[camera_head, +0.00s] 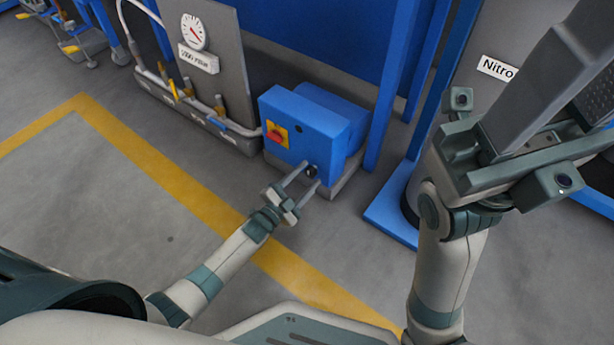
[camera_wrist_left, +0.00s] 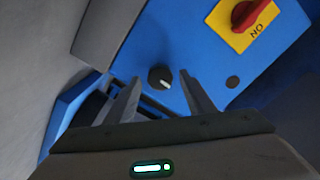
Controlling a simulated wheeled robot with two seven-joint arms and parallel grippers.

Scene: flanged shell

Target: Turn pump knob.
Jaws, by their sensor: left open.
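The pump is a blue box (camera_head: 305,120) low on the floor, with a small black knob (camera_head: 311,171) on its front face. My left gripper (camera_head: 311,177) is open in front of the pump. Its two fingers point at the blue face, one on each side of the knob in the wrist view (camera_wrist_left: 160,88). I cannot tell whether either finger touches it. My right gripper (camera_head: 570,100) is raised at the upper right, away from the pump; its jaw gap is unclear.
A red switch on a yellow plate (camera_head: 277,134) sits on the pump's front, left of the knob. A grey panel with a gauge (camera_head: 193,33) and pipes stands left of the pump. Blue posts (camera_head: 397,80) stand to the right. The floor in front is clear, with yellow lines.

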